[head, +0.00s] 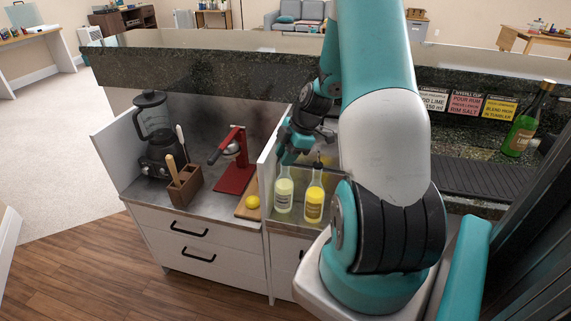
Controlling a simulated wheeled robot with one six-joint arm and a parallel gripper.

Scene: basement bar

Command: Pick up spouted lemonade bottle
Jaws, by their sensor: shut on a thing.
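Two clear spouted bottles stand side by side at the right of the counter divider. The left one, with pale whitish-yellow liquid and a pale label, looks like the lemonade bottle (284,193), though its label is too small to read. My gripper (286,157) is right above it, shut on its neck, hiding the top and spout. The bottle looks upright; I cannot tell whether its base touches the counter. The right bottle (314,203) holds bright yellow liquid and has a dark spout; it is close beside the gripper.
A white divider (267,176) stands just left of the bottles. Beyond it are a lemon (253,202) on a board, a red press (235,165), a wooden utensil holder (184,188) and a blender (155,130). A green bottle (526,122) stands at right.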

